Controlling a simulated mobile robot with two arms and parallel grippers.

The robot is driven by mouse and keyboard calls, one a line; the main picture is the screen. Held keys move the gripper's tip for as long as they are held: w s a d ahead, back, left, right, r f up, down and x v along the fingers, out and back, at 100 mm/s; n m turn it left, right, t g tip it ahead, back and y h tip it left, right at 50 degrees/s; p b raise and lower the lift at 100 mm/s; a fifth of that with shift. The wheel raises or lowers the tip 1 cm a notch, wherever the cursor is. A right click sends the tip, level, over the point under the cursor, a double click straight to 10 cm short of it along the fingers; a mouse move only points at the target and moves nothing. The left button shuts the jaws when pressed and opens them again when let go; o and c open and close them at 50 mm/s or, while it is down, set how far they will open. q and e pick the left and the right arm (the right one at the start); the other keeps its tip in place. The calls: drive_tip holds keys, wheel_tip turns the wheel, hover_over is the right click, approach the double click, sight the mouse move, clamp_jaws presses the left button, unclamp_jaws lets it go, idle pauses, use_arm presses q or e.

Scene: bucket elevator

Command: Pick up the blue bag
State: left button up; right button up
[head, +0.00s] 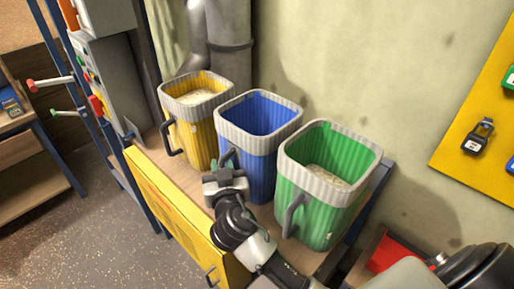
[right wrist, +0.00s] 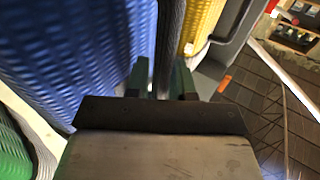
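The blue bag (head: 262,146), a ribbed blue container with a pale rim, stands upright on the bench between a yellow and a green one. It looks empty inside. My right gripper (head: 226,168) is at its front side, by the handle. In the right wrist view, the dark handle (right wrist: 170,40) runs between the two green fingers (right wrist: 161,80), which sit close on both sides of it and look shut on it. The blue wall (right wrist: 75,50) is just left of the fingers. My left gripper is not in view.
The yellow bag (head: 197,130) and green bag (head: 318,200) stand close on either side, both with pale material inside. The bench (head: 155,158) has a yellow front. A control cabinet (head: 107,85) with levers is at left; a yellow board (head: 480,110) hangs on the right wall.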

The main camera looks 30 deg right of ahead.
drive_tip(key=shift+w+d+f, duration=0.1)
drive_tip(key=shift+w+d, duration=0.1)
drive_tip(key=shift+w, duration=0.45)
clamp_jaws()
drive_tip(key=shift+r, duration=0.2)
